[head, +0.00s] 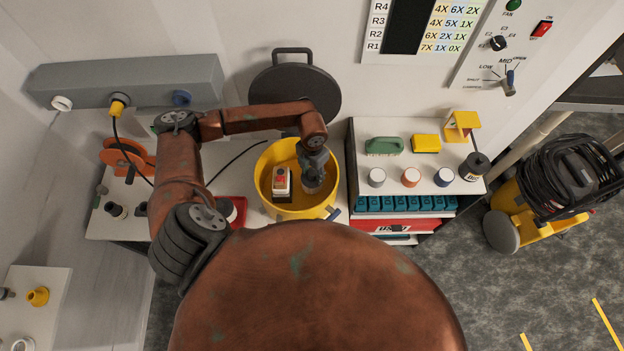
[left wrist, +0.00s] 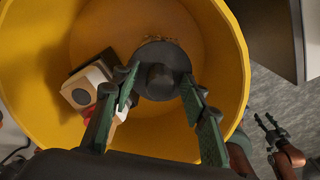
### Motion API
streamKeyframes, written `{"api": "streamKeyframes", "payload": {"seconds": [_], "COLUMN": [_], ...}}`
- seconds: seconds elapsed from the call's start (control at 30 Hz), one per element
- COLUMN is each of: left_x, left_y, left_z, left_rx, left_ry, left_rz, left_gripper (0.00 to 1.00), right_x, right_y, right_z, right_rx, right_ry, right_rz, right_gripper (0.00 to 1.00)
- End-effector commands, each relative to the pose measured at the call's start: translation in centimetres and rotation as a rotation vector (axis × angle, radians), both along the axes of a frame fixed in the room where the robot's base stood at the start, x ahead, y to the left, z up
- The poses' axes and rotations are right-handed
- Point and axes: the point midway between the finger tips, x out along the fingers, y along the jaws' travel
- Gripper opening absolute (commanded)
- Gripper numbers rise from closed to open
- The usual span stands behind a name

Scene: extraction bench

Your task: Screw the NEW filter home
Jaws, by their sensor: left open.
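A filter with a dark round cap and a central knob (left wrist: 160,82) stands inside the yellow drum (head: 268,178). My left gripper (head: 314,175) reaches down into the drum. In the left wrist view its green fingers (left wrist: 158,92) are spread on either side of the knob, with gaps visible. My right gripper (left wrist: 270,130) shows small at the right of the left wrist view, outside the drum, its fingers apart.
The dark lid (head: 300,85) leans behind. A red tray (head: 241,205) holding a partly hidden piece is left of the drum. A shelf unit (head: 405,160) stands close on the right.

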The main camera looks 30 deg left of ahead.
Motion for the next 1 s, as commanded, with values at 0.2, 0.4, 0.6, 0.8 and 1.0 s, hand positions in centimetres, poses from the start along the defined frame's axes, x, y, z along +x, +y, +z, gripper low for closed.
{"api": "streamKeyframes", "payload": {"seconds": [0.2, 0.4, 0.6, 0.8, 1.0], "left_x": [-0.1, -0.1, -0.1, -0.1, -0.1], "left_y": [0.0, 0.0, -0.1, -0.1, 0.0], "left_z": [0.3, 0.3, 0.4, 0.4, 0.4], "left_rx": [-0.001, -0.001, -0.001, 0.000, 0.001], "left_ry": [0.002, 0.003, 0.004, 0.004, 0.004], "left_rz": [0.337, 0.653, 0.973, 1.301, 1.624], "left_gripper": [0.41, 0.41, 0.41, 0.41, 0.41], "right_x": [0.2, 0.3, 0.4, 0.5, 0.6], "right_y": [0.0, 0.0, 0.0, 0.0, 0.0], "right_z": [1.7, 3.2, 5.1, 7.2, 9.5], "right_rx": [0.000, 0.001, 0.000, 0.000, 0.000], "right_ry": [-0.003, -0.005, -0.007, -0.009, -0.010], "right_rz": [0.000, 0.000, 0.000, 0.000, 0.000], "right_gripper": [0.42, 0.42, 0.42, 0.42, 0.42]}}
